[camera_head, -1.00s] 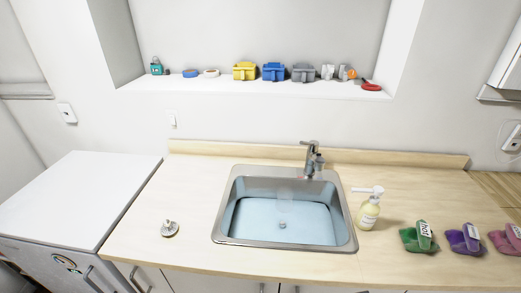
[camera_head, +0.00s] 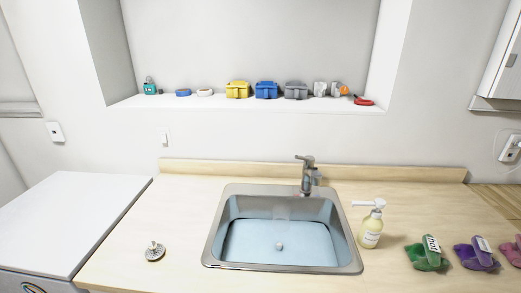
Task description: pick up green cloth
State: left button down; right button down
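The green cloth (camera_head: 428,254) lies crumpled on the wooden counter at the lower right, with a white label on its upper side. It is to the right of the soap bottle and to the left of a purple cloth (camera_head: 476,254). Neither of my grippers is in the head view.
A metal sink (camera_head: 212,250) with a faucet (camera_head: 306,175) is in the middle of the counter (camera_head: 180,210). A soap pump bottle (camera_head: 371,229) stands at its right. A pink cloth (camera_head: 512,251) is at the right edge. A small metal stopper (camera_head: 155,251) sits left.

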aim_at(425, 256)
jog(key=z, duration=1.55)
jog(key=i+l+u, duration=0.15)
jog(key=l+u, duration=0.3)
jog(key=i+j, duration=0.05)
jog(key=j, duration=0.05)
